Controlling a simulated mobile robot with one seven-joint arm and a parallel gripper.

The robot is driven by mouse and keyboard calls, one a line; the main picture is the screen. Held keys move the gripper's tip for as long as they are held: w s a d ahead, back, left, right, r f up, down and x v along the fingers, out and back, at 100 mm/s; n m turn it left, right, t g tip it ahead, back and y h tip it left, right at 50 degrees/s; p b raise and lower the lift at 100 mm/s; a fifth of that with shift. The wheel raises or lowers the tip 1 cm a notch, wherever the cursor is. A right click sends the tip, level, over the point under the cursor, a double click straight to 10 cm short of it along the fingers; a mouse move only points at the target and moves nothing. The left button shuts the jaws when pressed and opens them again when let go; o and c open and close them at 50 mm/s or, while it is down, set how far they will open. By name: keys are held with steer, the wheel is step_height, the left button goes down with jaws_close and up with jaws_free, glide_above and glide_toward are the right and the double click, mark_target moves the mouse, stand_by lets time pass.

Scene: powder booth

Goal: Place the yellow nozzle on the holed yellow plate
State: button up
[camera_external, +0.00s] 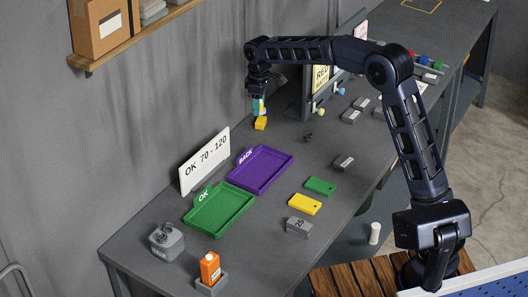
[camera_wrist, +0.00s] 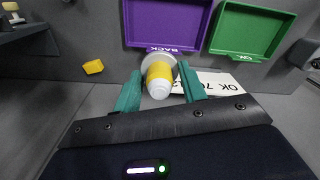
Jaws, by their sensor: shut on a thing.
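The yellow nozzle (camera_wrist: 160,76), with a white tip and a pale wide end, is between the teal fingers of my gripper (camera_wrist: 161,92) in the wrist view. My gripper (camera_external: 259,106) is shut on it, over the back of the bench near the wall in the external view; the nozzle is hard to make out there. The holed yellow plate (camera_external: 305,204) lies flat on the bench, nearer the front edge, well to the lower right of my gripper. Its top looks bare. I do not see it in the wrist view.
A small yellow block (camera_external: 261,123) shows just below my gripper. A green plate (camera_external: 320,186) and grey block (camera_external: 299,227) flank the yellow plate. A dark panel stands right of my gripper.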

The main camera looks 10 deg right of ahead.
steer(key=s+d, duration=0.5)
steer(key=s, duration=0.6)
glide_above(304, 202)
step_height(304, 202, down, 2)
steer(key=shift+m, duration=0.3)
step_height(304, 202, down, 20)
steer(key=shift+d+r, duration=0.1)
steer(key=o, duration=1)
step_height(304, 202, up, 12)
steer(key=shift+d+r, duration=0.1)
